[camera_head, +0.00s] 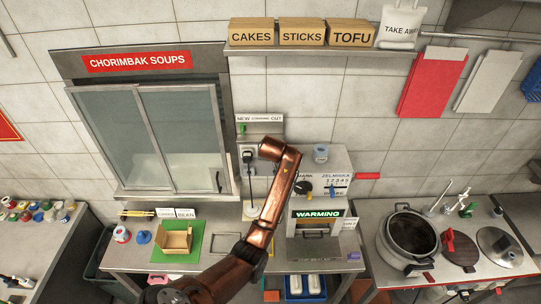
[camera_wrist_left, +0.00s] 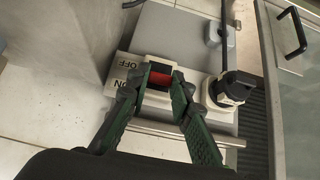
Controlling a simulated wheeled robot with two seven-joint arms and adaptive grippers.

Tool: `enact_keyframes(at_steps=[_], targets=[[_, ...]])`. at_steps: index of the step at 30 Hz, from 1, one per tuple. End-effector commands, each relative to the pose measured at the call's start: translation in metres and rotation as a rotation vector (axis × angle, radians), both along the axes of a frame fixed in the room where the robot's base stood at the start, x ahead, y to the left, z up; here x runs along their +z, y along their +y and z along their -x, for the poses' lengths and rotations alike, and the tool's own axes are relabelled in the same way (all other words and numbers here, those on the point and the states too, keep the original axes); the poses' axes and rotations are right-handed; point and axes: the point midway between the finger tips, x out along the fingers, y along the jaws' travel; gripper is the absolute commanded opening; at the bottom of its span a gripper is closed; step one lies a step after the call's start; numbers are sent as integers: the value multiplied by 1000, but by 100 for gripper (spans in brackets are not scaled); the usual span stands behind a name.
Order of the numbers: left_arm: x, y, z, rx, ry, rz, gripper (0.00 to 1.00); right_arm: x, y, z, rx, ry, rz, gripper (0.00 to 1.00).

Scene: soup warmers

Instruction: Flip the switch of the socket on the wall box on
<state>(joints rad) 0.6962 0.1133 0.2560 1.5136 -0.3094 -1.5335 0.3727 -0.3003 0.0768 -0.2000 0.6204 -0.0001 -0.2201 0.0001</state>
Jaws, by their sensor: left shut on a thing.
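In the left wrist view, the grey wall box has a red switch (camera_wrist_left: 161,79) in a pale frame, with OFF and ON labels (camera_wrist_left: 126,80) beside it. The fingertips of my left gripper (camera_wrist_left: 161,76) are at the switch, one on each side of the red part, closed on it. A socket (camera_wrist_left: 225,98) with a black plug (camera_wrist_left: 236,86) in it sits to the right of the switch. In the head view, the plug (camera_head: 247,156) shows on the wall, left of my arm, which hides the switch and my left gripper. My right gripper is not in view.
A warming machine (camera_head: 319,214) stands right of my arm on the counter. A glass-door cabinet (camera_head: 150,135) is on the wall to the left. A cardboard box (camera_head: 174,240) sits on a green mat (camera_head: 196,243). A large pot (camera_head: 408,238) stands at the right.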

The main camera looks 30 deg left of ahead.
Motion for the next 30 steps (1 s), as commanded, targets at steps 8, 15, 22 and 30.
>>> enact_keyframes(at_steps=[8, 15, 22, 30], targets=[[2, 0, -1, -1, 2, 3, 0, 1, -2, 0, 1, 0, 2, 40], [2, 0, -1, -1, 1, 2, 27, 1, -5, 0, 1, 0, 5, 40], [1, 0, 0, -1, 2, 2, 38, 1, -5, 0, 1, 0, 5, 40], [4, -1, 2, -1, 2, 2, 38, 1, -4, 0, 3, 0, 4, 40]])
